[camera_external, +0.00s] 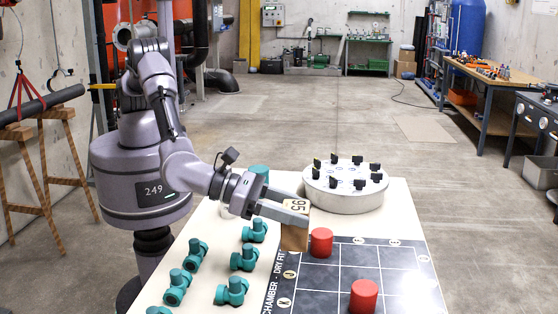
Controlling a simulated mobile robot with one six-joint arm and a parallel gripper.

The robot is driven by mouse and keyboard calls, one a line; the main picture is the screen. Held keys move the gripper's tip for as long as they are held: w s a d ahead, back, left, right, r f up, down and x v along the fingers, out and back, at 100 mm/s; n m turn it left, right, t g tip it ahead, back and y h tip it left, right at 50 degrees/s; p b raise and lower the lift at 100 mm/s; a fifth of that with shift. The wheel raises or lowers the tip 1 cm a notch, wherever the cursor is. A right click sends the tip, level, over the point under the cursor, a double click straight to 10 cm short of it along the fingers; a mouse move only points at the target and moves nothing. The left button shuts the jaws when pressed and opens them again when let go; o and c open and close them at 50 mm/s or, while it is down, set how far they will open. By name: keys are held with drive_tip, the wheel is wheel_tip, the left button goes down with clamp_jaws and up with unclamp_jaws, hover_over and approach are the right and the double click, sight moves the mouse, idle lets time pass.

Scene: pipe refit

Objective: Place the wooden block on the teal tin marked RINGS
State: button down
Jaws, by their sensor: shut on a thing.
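My gripper (297,213) is at the end of my arm, over the middle of the white table. It is shut on the brown wooden block (294,238), which hangs below the fingers, just left of a red cylinder. I cannot tell if the block touches the table. A teal cylinder (259,172), possibly the tin, stands behind my forearm, up and left of the gripper. Its lower part is hidden and no RINGS mark can be read on it.
Several teal pipe fittings (244,258) lie on the table's left side. Red cylinders stand on the dark grid mat (400,258): one beside the block (321,242), one nearer the front (363,296). A round white stand (345,195) with several black pieces is at the back.

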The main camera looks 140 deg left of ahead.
drive_tip(key=s+a+r+n+g+y+p, duration=0.1)
drive_tip(key=s+a+r+n+g+p, duration=0.15)
drive_tip(key=s+a, duration=0.7)
drive_tip(key=s+a+r+n+g+y+p, duration=0.2)
drive_tip(key=s+a+n+g, duration=0.15)
drive_tip(key=s, duration=1.35)
drive_tip(key=s+a+r+n+g+y+p, duration=0.1)
drive_tip(key=s+a+r+n+g+p, duration=0.25)
drive_tip(key=s, duration=1.05)
drive_tip(key=shift+m+g, duration=0.35)
drive_tip(key=f+b, duration=0.1)
drive_tip(key=f, duration=0.2)
drive_tip(key=a+f+b, duration=0.1)
drive_tip(key=f+b, duration=0.1)
drive_tip(key=f, duration=0.1)
drive_tip(key=f+b, duration=0.1)
drive_tip(key=f, duration=0.2)
drive_tip(key=shift+a, duration=0.25)
drive_tip(key=shift+f+b, duration=0.2)
drive_tip(key=shift+b, duration=0.15)
drive_tip(key=c, duration=0.6)
unclamp_jaws()
drive_tip(key=shift+c, duration=0.2)
drive_tip(key=shift+r, duration=0.1)
